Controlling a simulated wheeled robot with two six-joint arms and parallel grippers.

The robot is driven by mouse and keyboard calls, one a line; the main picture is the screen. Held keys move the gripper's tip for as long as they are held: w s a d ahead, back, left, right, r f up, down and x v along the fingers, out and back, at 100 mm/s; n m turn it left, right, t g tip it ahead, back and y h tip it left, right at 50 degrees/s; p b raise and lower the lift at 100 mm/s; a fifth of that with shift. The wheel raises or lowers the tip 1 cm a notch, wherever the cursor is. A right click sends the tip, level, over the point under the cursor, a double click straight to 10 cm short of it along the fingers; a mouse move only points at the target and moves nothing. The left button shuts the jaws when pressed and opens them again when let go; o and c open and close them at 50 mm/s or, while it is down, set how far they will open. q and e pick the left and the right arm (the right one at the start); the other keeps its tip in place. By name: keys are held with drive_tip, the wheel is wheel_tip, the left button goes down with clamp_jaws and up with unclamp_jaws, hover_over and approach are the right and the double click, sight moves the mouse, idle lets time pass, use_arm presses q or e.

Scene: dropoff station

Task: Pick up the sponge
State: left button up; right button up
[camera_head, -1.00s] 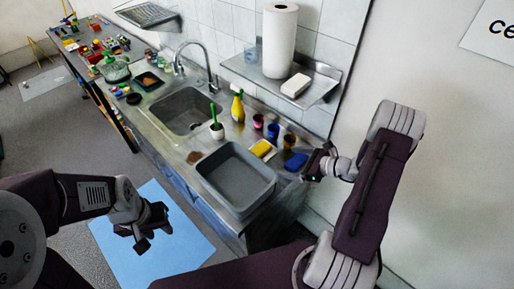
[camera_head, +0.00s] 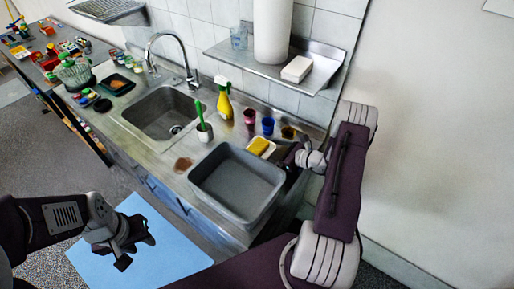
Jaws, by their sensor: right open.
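A yellow sponge (camera_head: 258,146) lies in a small white dish (camera_head: 269,152) on the steel counter, behind the grey basin. My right gripper (camera_head: 289,163) is open, just right of the dish and low by the counter; its fingertips are dark and hard to make out. The blue item that lay right of the sponge is hidden, with my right gripper in front of that spot. My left gripper (camera_head: 136,250) hangs open and empty above the blue floor mat, far from the sponge.
A grey basin (camera_head: 240,183) stands at the counter's front edge. Cups (camera_head: 268,125), a yellow spray bottle (camera_head: 223,98) and a green-handled brush in a holder (camera_head: 204,131) stand behind it. A wall shelf (camera_head: 260,66) overhangs; a wall is on the right.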

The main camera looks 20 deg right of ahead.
sight(261, 148)
drive_tip(key=shift+w, duration=0.15)
drive_tip(key=p+x, duration=0.1)
drive_tip(key=x, duration=0.4)
drive_tip(key=shift+w+a+p, duration=0.15)
drive_tip(key=shift+w+p, duration=0.2)
drive_tip(key=shift+s+r, duration=0.1)
drive_tip(key=c, duration=1.1)
